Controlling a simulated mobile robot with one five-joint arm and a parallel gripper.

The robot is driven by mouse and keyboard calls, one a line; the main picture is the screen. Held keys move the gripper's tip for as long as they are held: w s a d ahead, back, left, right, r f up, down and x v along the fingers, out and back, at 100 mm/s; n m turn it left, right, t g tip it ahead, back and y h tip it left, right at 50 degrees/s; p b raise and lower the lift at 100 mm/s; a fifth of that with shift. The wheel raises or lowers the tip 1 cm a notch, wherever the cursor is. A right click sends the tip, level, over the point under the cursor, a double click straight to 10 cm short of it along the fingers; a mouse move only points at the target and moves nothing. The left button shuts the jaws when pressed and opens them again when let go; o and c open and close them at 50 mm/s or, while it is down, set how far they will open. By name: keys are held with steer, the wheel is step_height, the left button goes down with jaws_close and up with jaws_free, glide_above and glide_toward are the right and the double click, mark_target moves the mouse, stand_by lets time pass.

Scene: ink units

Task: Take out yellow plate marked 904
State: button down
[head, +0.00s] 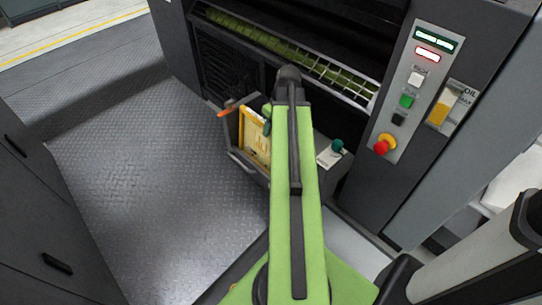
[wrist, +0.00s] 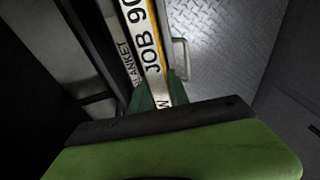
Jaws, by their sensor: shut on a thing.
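The yellow plate (head: 256,142) stands in an open grey holder (head: 238,158) low on the front of the press in the head view. In the wrist view its yellow-edged label (wrist: 150,52) reads "JOB 90"; the last digit is cut off. My gripper (head: 267,118) is at the top of the plate, partly hidden by my green arm. In the wrist view its green fingers (wrist: 158,94) are shut on the plate's edge. A pale strip lettered "BLANKET" (wrist: 126,62) lies close beside the plate. The plate's lower part is hidden in the holder.
A thing with an orange end (head: 227,112) sticks out at the holder's left. A green knob (head: 337,146) stands to the right. The control panel (head: 410,90) with a red stop button (head: 383,144) is further right. The metal floor (head: 140,170) at left is clear.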

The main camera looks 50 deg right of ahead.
steer(key=p+v, duration=0.2)
steer(key=w+p+v, duration=0.1)
steer(key=p+v, duration=0.1)
steer(key=v, duration=0.1)
steer(key=a+p+v, duration=0.1)
steer(key=p+v, duration=0.2)
steer(key=shift+w+r, duration=0.15)
steer(key=shift+w, duration=0.2)
